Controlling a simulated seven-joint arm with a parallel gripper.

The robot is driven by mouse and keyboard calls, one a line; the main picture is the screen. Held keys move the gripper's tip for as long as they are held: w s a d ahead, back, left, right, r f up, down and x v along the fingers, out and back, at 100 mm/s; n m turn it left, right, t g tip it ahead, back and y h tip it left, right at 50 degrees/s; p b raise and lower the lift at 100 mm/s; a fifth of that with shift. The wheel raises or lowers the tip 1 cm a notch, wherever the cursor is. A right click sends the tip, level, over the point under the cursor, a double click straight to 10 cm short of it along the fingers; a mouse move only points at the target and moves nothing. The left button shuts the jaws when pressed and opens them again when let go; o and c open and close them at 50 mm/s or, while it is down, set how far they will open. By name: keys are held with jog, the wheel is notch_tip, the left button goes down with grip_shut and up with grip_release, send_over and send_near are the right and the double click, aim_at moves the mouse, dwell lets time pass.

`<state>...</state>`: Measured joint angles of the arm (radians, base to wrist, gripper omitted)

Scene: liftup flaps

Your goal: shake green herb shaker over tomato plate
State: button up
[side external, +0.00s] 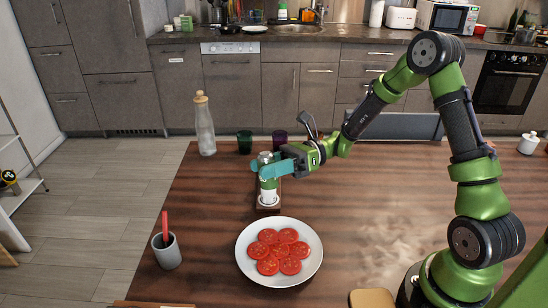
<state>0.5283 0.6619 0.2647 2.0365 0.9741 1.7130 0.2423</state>
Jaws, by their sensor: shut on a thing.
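The green herb shaker (268,184) stands upright at the wooden holder, with a green band and a white lower part. My gripper (272,167) has its teal fingers shut around the shaker's upper part, coming from the right. The fingers hide part of the shaker. I cannot tell whether its base touches the holder. The tomato plate (243,264) is white and round, in front of the shaker, with several red tomato slices (279,250) on it.
A small wooden holder (261,208) lies under the shaker. A green cup (244,142), a purple cup (279,138) and a corked glass bottle (204,128) stand behind. A grey cup (167,252) with a red stick stands left of the plate.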

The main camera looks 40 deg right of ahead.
jog(key=s+a+f+g, duration=0.15)
jog(key=s+a, duration=0.35)
jog(key=s, duration=0.5)
jog(key=f+m, duration=0.1)
jog(key=m, duration=0.5)
jog(key=s+f+m, duration=0.1)
jog(key=f+m, duration=0.1)
jog(key=m, duration=0.3)
jog(key=f+m, duration=0.2)
jog(key=m, duration=0.4)
jog(key=shift+s+a+f+m+g, duration=0.25)
jog(key=shift+m+g, duration=0.05)
jog(key=shift+g, duration=0.05)
dwell(1.4)
